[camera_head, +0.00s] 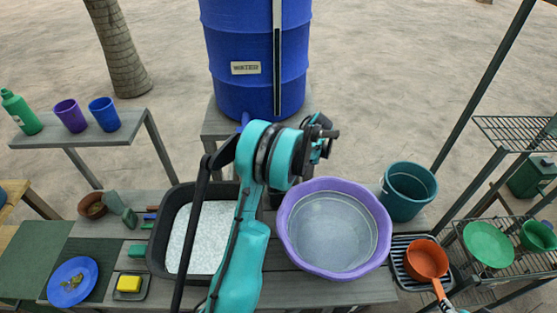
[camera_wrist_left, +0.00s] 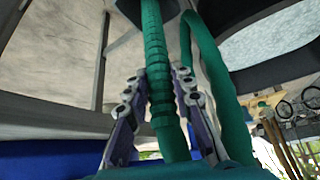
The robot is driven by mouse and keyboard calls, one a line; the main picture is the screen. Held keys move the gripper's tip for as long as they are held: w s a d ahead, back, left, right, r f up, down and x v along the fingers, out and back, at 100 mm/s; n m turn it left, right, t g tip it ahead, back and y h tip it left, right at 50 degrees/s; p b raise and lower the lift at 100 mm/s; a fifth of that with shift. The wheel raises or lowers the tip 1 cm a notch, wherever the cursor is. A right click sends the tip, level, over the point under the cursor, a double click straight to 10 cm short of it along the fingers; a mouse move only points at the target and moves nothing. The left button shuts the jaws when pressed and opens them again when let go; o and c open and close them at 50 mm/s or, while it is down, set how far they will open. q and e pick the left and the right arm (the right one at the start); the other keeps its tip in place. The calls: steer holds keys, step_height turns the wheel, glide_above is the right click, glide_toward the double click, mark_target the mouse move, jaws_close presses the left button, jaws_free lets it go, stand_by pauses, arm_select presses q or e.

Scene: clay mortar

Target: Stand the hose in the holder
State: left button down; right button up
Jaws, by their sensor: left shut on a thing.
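A teal-green ribbed hose (camera_wrist_left: 152,45) runs between the fingers of my left gripper (camera_wrist_left: 158,88) in the left wrist view, and the fingers are shut on it. A smooth length of the same green hose curves down on the right of that view. In the head view my left gripper (camera_head: 324,134) is in front of the blue water barrel, above the back of the bench. The hose is mostly hidden there by my teal arm. I cannot make out the holder clearly. My right gripper is not in view.
A blue water barrel (camera_head: 255,35) stands behind. A dark tub (camera_head: 165,215) holding pale material and a purple basin (camera_head: 382,210) stand on the bench. A green bucket (camera_head: 408,212), an orange pan (camera_head: 428,256) and a wire rack (camera_head: 510,130) are right. Cups stand on a left shelf.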

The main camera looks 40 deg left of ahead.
arm_select(q)
steer(key=shift+f+b, duration=0.45)
steer(key=shift+f, duration=0.5)
steer(key=shift+c, duration=2.1)
jaws_free()
steer(key=p+v, duration=0.5)
steer(key=v, duration=0.5)
steer(key=shift+a+r+p, duration=0.2)
steer(key=shift+r+p, duration=0.1)
steer(key=shift+r, duration=0.35)
steer(key=shift+s, duration=0.1)
